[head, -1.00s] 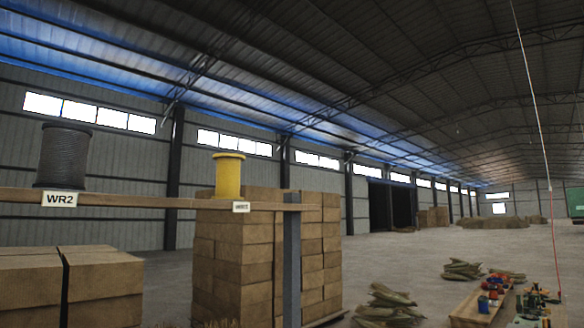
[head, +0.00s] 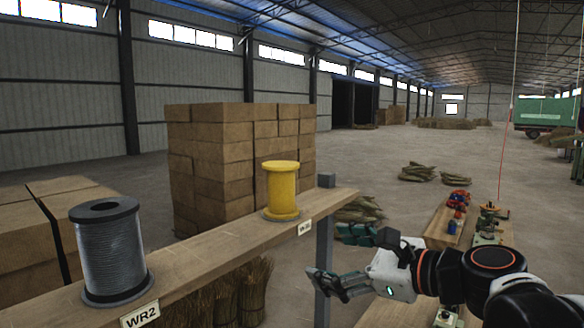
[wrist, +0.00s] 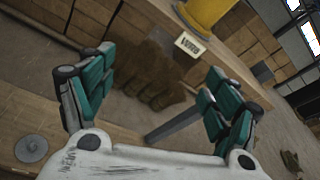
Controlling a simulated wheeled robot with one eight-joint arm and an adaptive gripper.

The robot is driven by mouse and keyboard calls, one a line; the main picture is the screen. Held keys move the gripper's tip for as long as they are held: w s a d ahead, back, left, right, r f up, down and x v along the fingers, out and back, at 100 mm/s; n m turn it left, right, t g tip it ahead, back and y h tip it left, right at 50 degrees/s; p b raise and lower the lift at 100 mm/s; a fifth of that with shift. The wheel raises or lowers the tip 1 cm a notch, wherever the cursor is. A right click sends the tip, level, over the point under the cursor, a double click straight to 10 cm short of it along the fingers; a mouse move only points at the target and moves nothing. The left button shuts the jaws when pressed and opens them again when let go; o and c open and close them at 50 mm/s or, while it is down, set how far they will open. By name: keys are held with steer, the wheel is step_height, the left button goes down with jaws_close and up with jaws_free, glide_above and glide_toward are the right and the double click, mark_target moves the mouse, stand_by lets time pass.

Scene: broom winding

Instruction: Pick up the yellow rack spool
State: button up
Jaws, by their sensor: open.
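The yellow rack spool (head: 282,190) stands upright on the wooden rack shelf (head: 205,257), near its right end, above a small white label. In the wrist view the lower part of the yellow spool (wrist: 207,12) shows at the top edge, beyond my fingers. My gripper (head: 330,262) is open and empty. It is to the right of and lower than the spool, apart from it, in front of the shelf end. In the wrist view both green-padded fingers of my gripper (wrist: 155,95) are spread wide with nothing between them.
A grey wire spool (head: 110,250) labelled WR2 stands on the same shelf at left. A grey post (head: 324,240) holds up the shelf's right end, close to my gripper. Stacked cartons (head: 240,150) stand behind. A bench with coloured parts (head: 470,230) is at right.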

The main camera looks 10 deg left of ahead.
mark_target(293, 179)
steer(key=w+a+r+m+t+y+p, duration=0.1)
steer(key=w+r+m+p, duration=0.1)
steer(key=r, duration=0.4)
steer(key=w+r+m+y+p, duration=0.1)
steer(key=w+r+m+p, duration=0.15)
steer(key=r, duration=0.35)
steer(key=p+x, duration=0.1)
steer(key=x, duration=0.7)
steer(key=shift+a+f+p, duration=0.1)
steer(key=shift+a+p, duration=0.2)
steer(key=shift+a, duration=0.15)
steer(key=p+x, duration=0.1)
steer(key=x, duration=0.3)
steer(key=shift+w+a+f, duration=0.1)
steer(key=shift+w+f, duration=0.05)
steer(key=shift+w, duration=0.1)
steer(key=c, duration=1.2)
